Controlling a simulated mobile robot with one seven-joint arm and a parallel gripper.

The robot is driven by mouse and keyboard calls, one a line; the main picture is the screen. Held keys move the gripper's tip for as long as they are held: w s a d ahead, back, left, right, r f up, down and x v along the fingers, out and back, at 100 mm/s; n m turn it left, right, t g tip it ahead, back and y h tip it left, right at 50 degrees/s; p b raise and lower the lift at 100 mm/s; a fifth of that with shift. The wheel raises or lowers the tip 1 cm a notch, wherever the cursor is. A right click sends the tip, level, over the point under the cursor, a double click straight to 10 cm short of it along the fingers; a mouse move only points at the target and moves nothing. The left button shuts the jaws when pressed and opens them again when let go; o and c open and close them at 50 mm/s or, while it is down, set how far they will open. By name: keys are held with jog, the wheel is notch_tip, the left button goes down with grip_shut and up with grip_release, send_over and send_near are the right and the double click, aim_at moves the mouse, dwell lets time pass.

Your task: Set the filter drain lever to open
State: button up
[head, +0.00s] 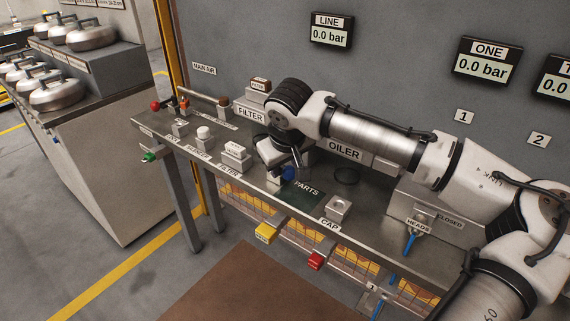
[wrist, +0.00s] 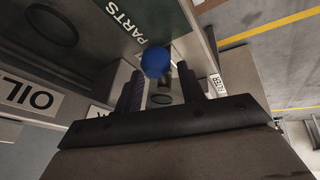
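A blue ball knob (wrist: 155,62) shows in the wrist view, between and just beyond my two dark fingers. In the head view the blue knob (head: 288,173) sits just under my gripper (head: 281,163), beside the parts mat. I cannot tell whether it is the filter drain lever's end, as any lever arm and open or shut marking are hidden. My gripper (wrist: 160,85) has its fingers apart, with a gap around the knob; contact is not clear. The FILTER sign (head: 250,115) stands at the back of the bench, left of my wrist.
The dark green PARTS mat (head: 302,193) and a black ring (head: 346,175) lie right of my gripper. A metal block (head: 338,208) stands by the CAP label. Small labelled blocks (head: 235,155) stand to the left. The OILER sign (head: 345,150) is behind my arm.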

jog(key=shift+w+f, duration=0.1)
jog(key=shift+f, duration=0.05)
grip_shut()
jog(key=shift+f, duration=0.1)
